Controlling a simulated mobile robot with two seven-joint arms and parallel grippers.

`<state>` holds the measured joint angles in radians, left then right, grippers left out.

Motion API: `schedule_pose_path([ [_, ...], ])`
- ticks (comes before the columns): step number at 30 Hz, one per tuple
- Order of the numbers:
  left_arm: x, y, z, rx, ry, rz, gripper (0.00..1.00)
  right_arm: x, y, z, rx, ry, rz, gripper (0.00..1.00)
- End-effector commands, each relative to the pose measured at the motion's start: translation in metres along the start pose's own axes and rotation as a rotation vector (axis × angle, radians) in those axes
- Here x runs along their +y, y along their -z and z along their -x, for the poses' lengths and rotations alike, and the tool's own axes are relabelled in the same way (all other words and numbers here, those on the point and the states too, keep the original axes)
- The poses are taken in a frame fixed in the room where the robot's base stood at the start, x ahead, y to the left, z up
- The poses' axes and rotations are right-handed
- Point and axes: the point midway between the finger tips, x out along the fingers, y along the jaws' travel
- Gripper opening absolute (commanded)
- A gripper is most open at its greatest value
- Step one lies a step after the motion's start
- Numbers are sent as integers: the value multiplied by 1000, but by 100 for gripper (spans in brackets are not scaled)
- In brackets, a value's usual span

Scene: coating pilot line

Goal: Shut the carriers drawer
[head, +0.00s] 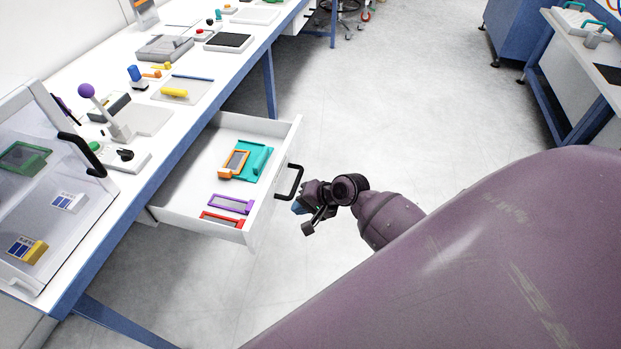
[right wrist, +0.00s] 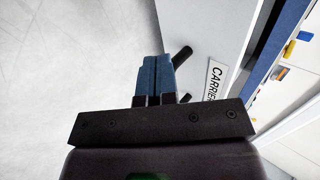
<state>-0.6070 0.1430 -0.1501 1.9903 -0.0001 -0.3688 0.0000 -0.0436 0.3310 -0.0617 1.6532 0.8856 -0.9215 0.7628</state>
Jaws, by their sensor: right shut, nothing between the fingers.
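The carriers drawer (head: 180,205) is a white drawer pulled out from under the bench. Its front faces right and has a black bar handle (head: 289,182). In the right wrist view the drawer front (right wrist: 200,30) bears a label (right wrist: 214,80) reading "CARRIE", the rest cut off. The handle (right wrist: 182,56) shows there too, partly hidden behind my fingers. My right gripper (head: 302,216) is just to the right of the handle in the head view. Its blue fingers (right wrist: 158,78) are together and empty. I cannot tell whether they touch the handle. My left gripper is not in view.
The drawer holds an orange carrier (head: 234,163), a teal carrier (head: 257,158), a purple one (head: 231,204) and a red one (head: 221,219). A clear-fronted cabinet (head: 60,160) and a purple-knobbed lever (head: 105,110) stand on the bench. The floor (head: 400,90) right of the drawer is clear.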

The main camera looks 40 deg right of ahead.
Motion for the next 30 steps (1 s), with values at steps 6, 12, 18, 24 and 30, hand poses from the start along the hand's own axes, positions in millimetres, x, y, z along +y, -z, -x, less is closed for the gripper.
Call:
schedule_pose_path([
  [6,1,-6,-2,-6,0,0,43,-8,0,-35,-1,3,1,0],
  [12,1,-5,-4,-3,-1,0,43,-22,0,-50,0,1,1,0],
  [18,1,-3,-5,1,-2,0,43,-27,0,-55,1,-1,1,0],
  [24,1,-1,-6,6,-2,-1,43,-27,0,-55,1,-1,1,0],
  [30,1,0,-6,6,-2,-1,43,-28,0,-57,0,0,1,0],
])
